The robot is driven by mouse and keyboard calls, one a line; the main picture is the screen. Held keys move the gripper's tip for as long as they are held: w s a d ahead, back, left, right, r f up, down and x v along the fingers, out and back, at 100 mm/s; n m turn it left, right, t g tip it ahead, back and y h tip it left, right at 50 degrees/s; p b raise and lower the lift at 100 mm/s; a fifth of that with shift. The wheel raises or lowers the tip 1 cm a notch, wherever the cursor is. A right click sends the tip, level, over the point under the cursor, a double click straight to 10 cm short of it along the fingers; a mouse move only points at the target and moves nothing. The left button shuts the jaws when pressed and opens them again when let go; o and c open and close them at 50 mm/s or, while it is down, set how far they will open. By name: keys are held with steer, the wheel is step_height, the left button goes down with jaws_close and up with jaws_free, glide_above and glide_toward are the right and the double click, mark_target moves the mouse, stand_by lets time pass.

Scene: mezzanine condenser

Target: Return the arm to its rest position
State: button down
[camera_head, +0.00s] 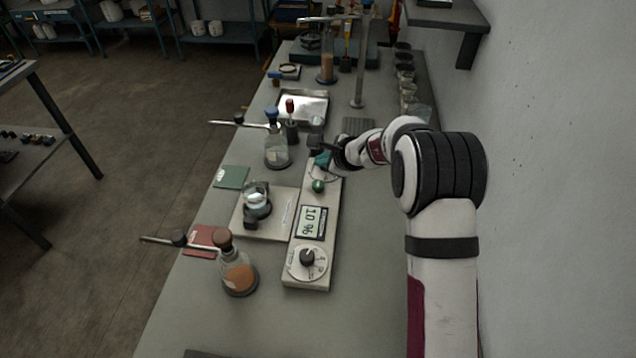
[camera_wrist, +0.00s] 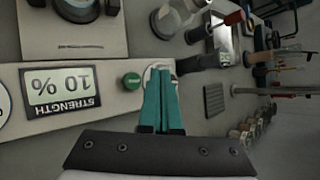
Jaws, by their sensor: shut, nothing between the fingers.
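My gripper (camera_head: 322,160) is over the far end of the control panel (camera_head: 296,270), its teal fingers close above a pale round spot just beyond the green button (camera_head: 318,186). In the wrist view the teal fingers (camera_wrist: 161,72) are together with nothing between them, and the green button (camera_wrist: 131,80) is to their left. Whether the fingertips touch the panel I cannot tell. The panel's display (camera_head: 311,222) reads 10 %, and it also shows upside down in the wrist view (camera_wrist: 60,87), labelled STRENGTH. A dial (camera_head: 307,261) is at the panel's near end.
A flask with orange liquid (camera_head: 239,277), a small glass vessel (camera_head: 257,203) and a blue-stoppered flask (camera_head: 277,152) stand left of the panel. A metal tray (camera_head: 302,106) and a stand (camera_head: 358,70) are farther back. Several cups line the right edge. The bench's near right is clear; a wall borders it.

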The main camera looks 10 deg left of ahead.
stand_by(0.4)
steer(key=s+d+r+n+g, duration=0.2)
steer(key=s+r+n, duration=0.3)
steer(key=s, duration=0.6)
steer(key=s+d+r+n+g, duration=0.2)
steer(key=s+r+n, duration=0.2)
steer(key=s+r, duration=0.5)
steer(key=s+d+f+n+g+h, duration=0.1)
steer(key=s+d, duration=0.4)
steer(key=s, duration=0.7)
steer(key=s+d+f+n+g+h, duration=0.2)
steer(key=s+d, duration=0.3)
steer(key=s, duration=0.7)
steer(key=shift+s+f+n+h, duration=0.3)
steer(key=shift+f+n+h, duration=0.2)
steer(key=shift+f+h, duration=0.15)
